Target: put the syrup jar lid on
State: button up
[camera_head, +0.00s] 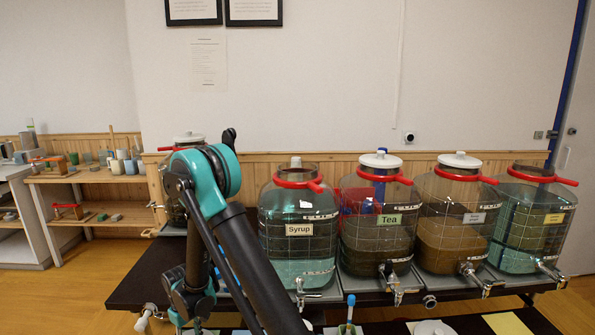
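The syrup jar (298,262) stands on the dark stand, just right of my arm. It is a clear jar with a red collar, a tap and a "Syrup" label, and holds pale greenish contents. Its mouth looks uncovered; a small white object (295,161) shows at its top, and I cannot tell what it is. A white, round, lid-like piece (433,327) is partly visible at the bottom edge, on the front surface. My teal and black arm bends in front of the jars at left. My gripper is not visible; the wrist end reaches the lower left of the picture.
The tea jar (376,245) and a brown-filled jar (455,242) wear white lids. The far right jar (530,230) looks lidless. Another white-lidded jar (188,137) is mostly behind my arm. Taps project forward. Shelves (95,177) with small items stand at left.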

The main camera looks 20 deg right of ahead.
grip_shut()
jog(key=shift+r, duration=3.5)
